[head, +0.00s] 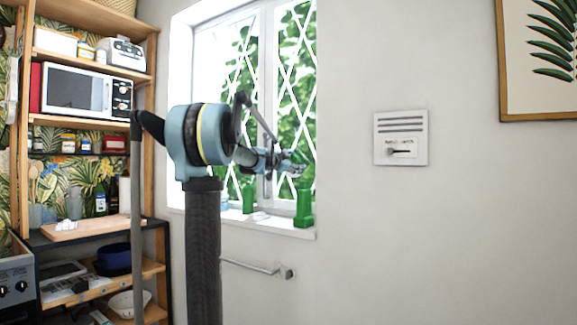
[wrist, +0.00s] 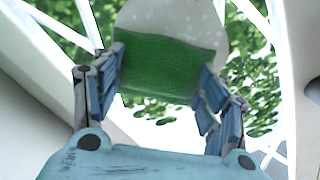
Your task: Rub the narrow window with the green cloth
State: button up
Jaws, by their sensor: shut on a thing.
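The window (head: 283,60) has white frames and white diagonal lattice bars, with green leaves behind the glass. My gripper (head: 295,167) is raised in front of its right pane, above the sill. In the wrist view my gripper (wrist: 164,88) is shut on the green cloth (wrist: 170,65), which spans between the blue finger pads. The cloth shows only as a small green bit (head: 301,157) in the head view. A pale, speckled, rounded patch (wrist: 175,18) shows just beyond the cloth's far edge. I cannot tell whether the cloth touches the glass.
A green bottle (head: 303,208) stands on the white sill (head: 285,227) below my gripper, with another green item (head: 248,197) to its left. A rail (head: 255,268) is on the wall below. A wall panel (head: 401,138) is to the right. Shelves with a microwave (head: 78,92) are at left.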

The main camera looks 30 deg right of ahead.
aim_at(305, 161)
jog(key=shift+s+d, duration=0.3)
jog(key=shift+s, duration=0.4)
jog(key=shift+s+d, duration=0.3)
jog(key=shift+s, duration=0.4)
jog(key=shift+s+d, duration=0.3)
jog(key=shift+s, duration=0.4)
jog(key=shift+w, duration=0.1)
jog(key=w+a, duration=0.5)
jog(key=w, duration=0.7)
jog(key=shift+w+a, duration=0.15)
jog(key=shift+w, duration=0.15)
jog(key=v, duration=0.6)
dwell(0.6)
jog(key=shift+v, duration=1.5)
